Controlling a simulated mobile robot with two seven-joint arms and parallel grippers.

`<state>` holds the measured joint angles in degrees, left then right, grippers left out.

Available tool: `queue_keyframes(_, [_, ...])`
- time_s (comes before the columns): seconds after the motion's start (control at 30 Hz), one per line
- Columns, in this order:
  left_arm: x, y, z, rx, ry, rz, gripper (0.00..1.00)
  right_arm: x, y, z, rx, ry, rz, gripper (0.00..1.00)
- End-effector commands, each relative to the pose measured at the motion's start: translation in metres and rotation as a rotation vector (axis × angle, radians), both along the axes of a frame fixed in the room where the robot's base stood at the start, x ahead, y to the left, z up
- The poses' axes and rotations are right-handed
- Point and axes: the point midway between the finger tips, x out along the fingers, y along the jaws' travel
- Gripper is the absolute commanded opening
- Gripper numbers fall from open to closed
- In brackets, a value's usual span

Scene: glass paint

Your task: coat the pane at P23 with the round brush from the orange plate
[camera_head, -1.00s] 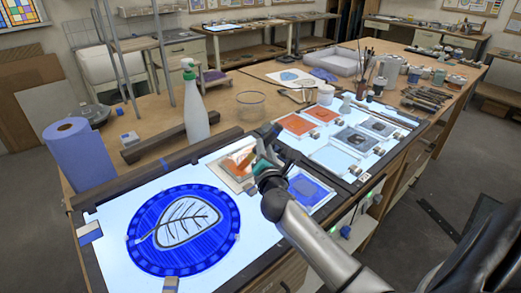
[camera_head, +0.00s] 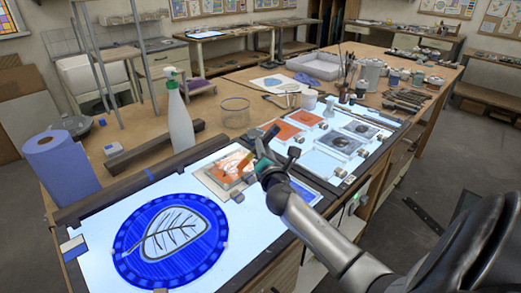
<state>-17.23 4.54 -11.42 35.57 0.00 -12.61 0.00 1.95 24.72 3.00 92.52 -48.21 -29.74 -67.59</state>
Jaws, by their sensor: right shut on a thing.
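My right gripper (camera_head: 262,160) reaches in from the lower right and is shut on a slim brush (camera_head: 271,132), whose dark end sticks up above the jaws. The brush is small and its bristles are hard to make out. The gripper is just right of a pale-framed plate with orange paint (camera_head: 222,168) on the lit table. I cannot tell whether the brush touches it. Orange panes (camera_head: 287,131) and grey panes (camera_head: 343,144) lie farther back. A blue pane (camera_head: 305,191) is mostly hidden behind my arm. No P23 label is readable. My left gripper is not in view.
A round blue glass panel with a leaf (camera_head: 172,240) lies at the front left. A spray bottle (camera_head: 179,115), a blue roll (camera_head: 60,168) and a clear glass bowl (camera_head: 235,112) stand behind. A dark bar (camera_head: 155,150) lies along the back. Jars and brushes crowd the far right.

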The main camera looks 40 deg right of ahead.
Motion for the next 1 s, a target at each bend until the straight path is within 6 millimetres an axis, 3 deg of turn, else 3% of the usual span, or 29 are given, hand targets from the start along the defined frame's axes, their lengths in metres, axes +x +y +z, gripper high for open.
queue_keyframes(0.2, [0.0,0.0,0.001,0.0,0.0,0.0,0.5,-0.001,-0.02,-0.004,-0.003,0.013,-0.007,0.0])
queue_keyframes(0.4, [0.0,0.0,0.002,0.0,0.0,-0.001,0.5,-0.001,-0.026,-0.003,-0.002,0.013,-0.005,0.0])
queue_keyframes(0.77, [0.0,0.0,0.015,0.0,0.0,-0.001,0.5,0.001,-0.024,0.011,-0.001,0.007,-0.003,0.0])
queue_keyframes(1.0, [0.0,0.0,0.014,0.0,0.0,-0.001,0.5,0.014,-0.004,0.012,0.002,0.003,-0.001,0.0])
